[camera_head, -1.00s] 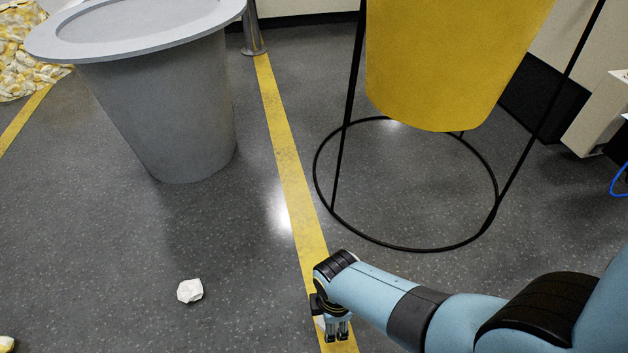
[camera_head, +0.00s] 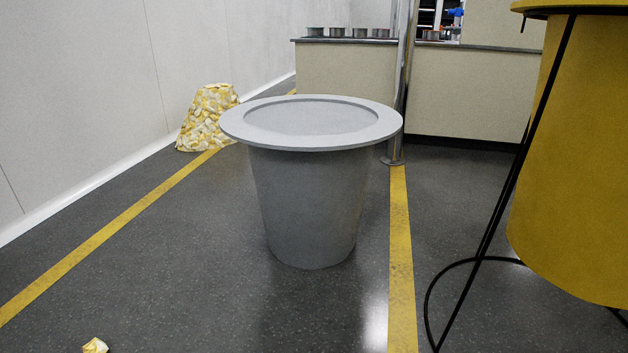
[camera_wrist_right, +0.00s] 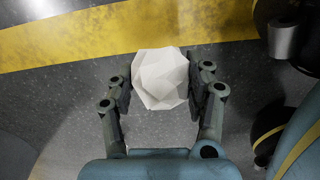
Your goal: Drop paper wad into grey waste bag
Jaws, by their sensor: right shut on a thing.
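The grey waste bag (camera_head: 312,200) stands upright on the floor in the middle of the head view. It has a wide flat rim and a round top, and its inside shows as a shallow pale grey area. In the right wrist view, a white crumpled paper wad (camera_wrist_right: 160,76) sits between the fingers of my right gripper (camera_wrist_right: 160,92). The gripper is shut on it, with a finger against each side. Dark floor and a yellow stripe show behind the wad. Neither gripper shows in the head view.
A yellow bin (camera_head: 570,160) on a black wire stand is at the right. A yellow-and-white heap (camera_head: 208,117) lies by the left wall. A small yellowish wad (camera_head: 95,346) is on the floor at bottom left. A metal post (camera_head: 402,90) stands behind the bag.

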